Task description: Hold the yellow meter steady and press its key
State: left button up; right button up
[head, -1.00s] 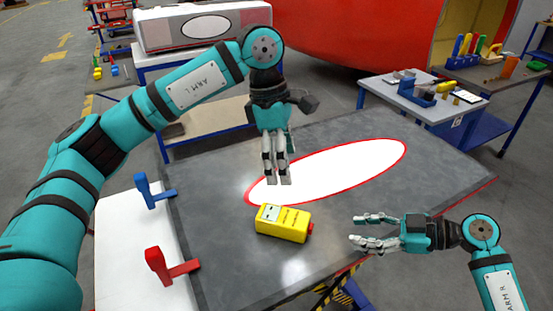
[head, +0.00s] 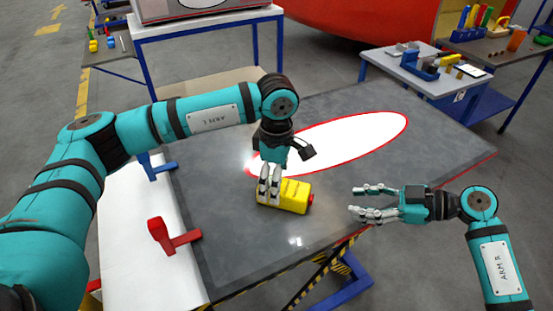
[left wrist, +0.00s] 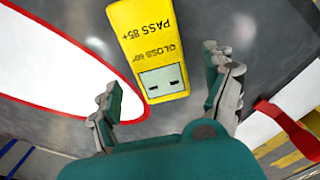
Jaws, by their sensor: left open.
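The yellow meter (head: 293,197) lies on the grey tabletop, with a red key (head: 311,198) at its right end. In the left wrist view the meter (left wrist: 147,40) shows black lettering and a pale display. My left gripper (head: 267,199) points down at the meter's left end and hides part of it. In the left wrist view its fingers (left wrist: 160,72) are spread, one on either side of the display end, with gaps to the meter. My right gripper (head: 359,202) is open and empty to the right of the meter, its fingers pointing at the key.
A white panel with a red ring (head: 350,140) lies behind the meter. A red handle (head: 171,238) and a blue handle (head: 155,166) stand at the left. A side table with tools (head: 410,80) stands at the back right. The front tabletop is clear.

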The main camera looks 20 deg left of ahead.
pick_arm(q)
jog(key=shift+f, duration=1.85)
jog(key=shift+c, duration=0.4)
jog(key=c, duration=1.5)
pick_arm(e)
jog(key=shift+f, duration=0.1)
grip_shut()
pick_arm(q)
jog(key=shift+f, duration=0.1)
